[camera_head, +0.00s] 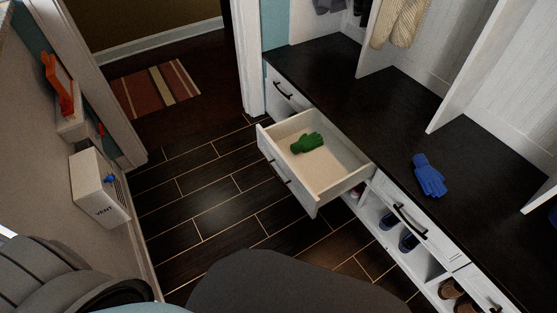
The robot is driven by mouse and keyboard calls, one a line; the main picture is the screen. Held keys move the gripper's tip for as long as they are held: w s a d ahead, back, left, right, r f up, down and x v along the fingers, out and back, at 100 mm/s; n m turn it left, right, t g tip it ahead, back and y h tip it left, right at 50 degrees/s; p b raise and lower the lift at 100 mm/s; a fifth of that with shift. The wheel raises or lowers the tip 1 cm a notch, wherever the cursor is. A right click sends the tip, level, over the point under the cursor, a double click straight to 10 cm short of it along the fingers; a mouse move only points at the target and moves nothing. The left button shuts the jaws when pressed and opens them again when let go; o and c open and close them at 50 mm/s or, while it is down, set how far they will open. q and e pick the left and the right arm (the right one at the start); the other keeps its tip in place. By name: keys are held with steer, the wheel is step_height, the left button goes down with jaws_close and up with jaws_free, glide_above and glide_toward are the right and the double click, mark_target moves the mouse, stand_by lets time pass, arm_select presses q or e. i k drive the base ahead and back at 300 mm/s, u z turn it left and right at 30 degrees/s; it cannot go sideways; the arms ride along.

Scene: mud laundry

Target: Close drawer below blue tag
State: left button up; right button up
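A white drawer (346,183) is pulled out from the bench in the middle of the view, its front facing lower left with a dark handle. A green glove (307,143) lies inside it. A blue glove (429,175) lies on the dark bench top (390,130), to the right of the open drawer. A shut drawer with a dark handle (411,219) is in the bench front below the blue glove. Another shut drawer (283,92) is at the far end. I cannot make out a blue tag. Neither gripper is in view.
Open cubbies with shoes (409,242) are under the bench. A white vent box (98,187) stands by the left wall. A striped rug (155,90) lies beyond the doorway. The dark tiled floor (215,205) left of the drawer is clear.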

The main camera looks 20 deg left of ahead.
mark_target(316, 178)
steer(key=u, duration=0.35)
steer(key=i, duration=0.7)
steer(key=z, duration=1.9)
steer(key=k, duration=0.45)
steer(key=u, duration=0.8)
